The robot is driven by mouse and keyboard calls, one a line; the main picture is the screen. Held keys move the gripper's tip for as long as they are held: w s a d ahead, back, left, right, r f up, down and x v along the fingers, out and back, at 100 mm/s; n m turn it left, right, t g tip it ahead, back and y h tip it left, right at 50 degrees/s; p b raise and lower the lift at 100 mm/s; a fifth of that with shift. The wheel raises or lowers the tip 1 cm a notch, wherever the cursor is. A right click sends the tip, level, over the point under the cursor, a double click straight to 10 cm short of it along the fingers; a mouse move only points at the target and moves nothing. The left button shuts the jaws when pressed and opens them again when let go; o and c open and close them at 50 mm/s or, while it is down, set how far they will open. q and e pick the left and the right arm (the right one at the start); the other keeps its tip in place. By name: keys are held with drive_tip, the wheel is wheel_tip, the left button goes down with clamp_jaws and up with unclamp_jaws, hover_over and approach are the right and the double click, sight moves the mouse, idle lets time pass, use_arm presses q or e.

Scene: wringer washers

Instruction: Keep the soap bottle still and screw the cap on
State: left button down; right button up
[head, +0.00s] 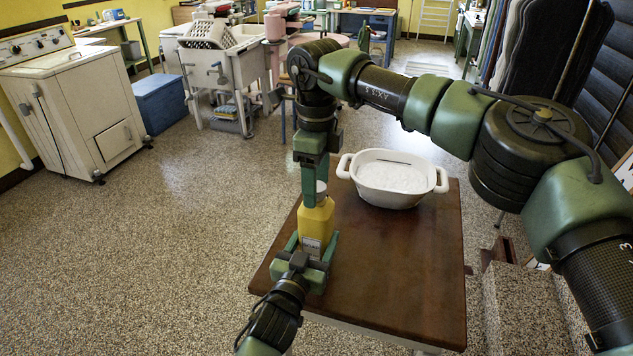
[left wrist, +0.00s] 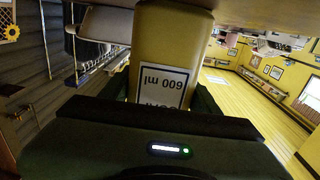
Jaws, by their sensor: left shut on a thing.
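The yellow soap bottle (head: 317,222) stands upright near the left edge of the brown table (head: 400,260). My left gripper (head: 307,247) is shut on its lower body from the front. In the left wrist view the bottle (left wrist: 172,45) fills the gap between the fingers, its white "600 ml" label upside down. My right gripper (head: 313,194) points straight down at the bottle's top. A small whitish piece (head: 321,187), perhaps the cap, shows beside its finger. The finger hides most of the neck, so I cannot tell whether the jaws grip it.
A white two-handled basin (head: 393,178) with white contents stands at the back of the table, right of the bottle. The table's front right is clear. A white washer (head: 75,105), a blue box (head: 160,103) and a sink unit (head: 225,75) stand farther off.

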wheel_tip(320, 180, up, 12)
idle(0.6)
use_arm(q)
drive_tip(key=shift+c, duration=1.4)
unclamp_jaws()
drive_tip(key=shift+s+a+f, duration=0.1)
drive_tip(key=shift+s+a, duration=0.1)
drive_tip(key=shift+s, duration=0.3)
drive_tip(key=v, duration=0.6)
drive_tip(key=shift+s+a+b, duration=0.15)
drive_tip(key=shift+s+b, duration=0.2)
drive_tip(key=shift+b, duration=0.05)
use_arm(e)
drive_tip(key=shift+f, duration=0.45)
use_arm(q)
drive_tip(key=shift+s, duration=0.1)
